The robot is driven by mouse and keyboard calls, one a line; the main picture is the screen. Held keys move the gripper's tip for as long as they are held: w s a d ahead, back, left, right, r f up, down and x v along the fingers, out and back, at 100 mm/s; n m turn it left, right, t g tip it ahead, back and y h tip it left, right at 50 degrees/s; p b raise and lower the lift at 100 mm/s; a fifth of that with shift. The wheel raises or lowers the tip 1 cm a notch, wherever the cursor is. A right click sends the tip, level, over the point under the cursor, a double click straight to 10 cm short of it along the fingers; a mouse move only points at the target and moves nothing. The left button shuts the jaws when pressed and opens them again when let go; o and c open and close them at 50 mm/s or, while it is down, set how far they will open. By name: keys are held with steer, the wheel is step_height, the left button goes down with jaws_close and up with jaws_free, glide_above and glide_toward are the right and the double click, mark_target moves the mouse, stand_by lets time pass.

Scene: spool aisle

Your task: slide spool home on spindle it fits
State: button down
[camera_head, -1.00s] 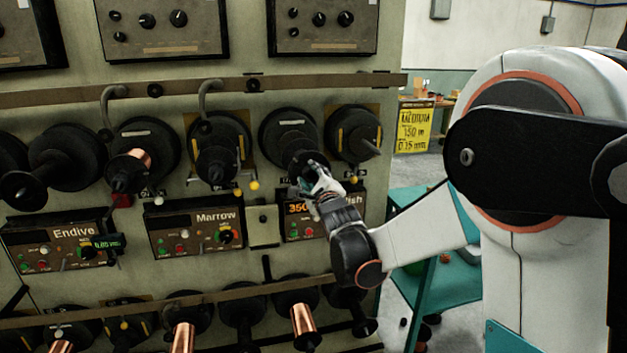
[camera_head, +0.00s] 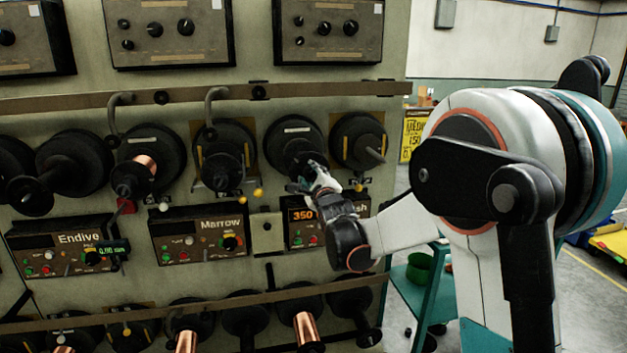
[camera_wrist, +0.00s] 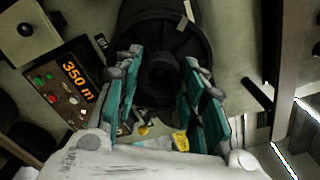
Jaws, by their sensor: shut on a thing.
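The black spool (camera_head: 289,140) is at the panel above the display reading 350, its broad flange facing out. My gripper (camera_head: 318,176) is at its front, slightly low and right. In the wrist view the same spool (camera_wrist: 160,28) shows its round hub and dark centre hole between the two teal fingers of my gripper (camera_wrist: 160,68). The fingers are closed on the hub from both sides. The spindle behind the spool is hidden, and I cannot tell whether the spool touches the panel.
To the right is a black disc mount (camera_head: 358,140) with a protruding spindle; to the left is another mount (camera_head: 222,158). A brown rail (camera_head: 200,92) crosses above. A teal cart (camera_head: 425,285) stands at right.

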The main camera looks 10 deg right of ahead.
mark_target(310, 173)
steer(key=shift+w, duration=2.15)
steer(key=c, duration=1)
jaws_free()
steer(key=shift+w, duration=0.1)
steer(key=shift+o, duration=0.2)
steer(key=s+f+n+g, duration=0.2)
steer(key=s+n+g, duration=0.75)
steer(key=s, duration=2.15)
steer(key=s+f+n, duration=0.4)
steer(key=s+n, duration=0.3)
steer(key=s, duration=0.4)
steer(key=s+f+n+g, duration=0.1)
steer(key=s+f+n, duration=0.3)
steer(key=s+n, duration=0.4)
steer(key=s, duration=0.2)
steer(key=shift+s+f, duration=0.2)
steer(key=shift+s, duration=0.2)
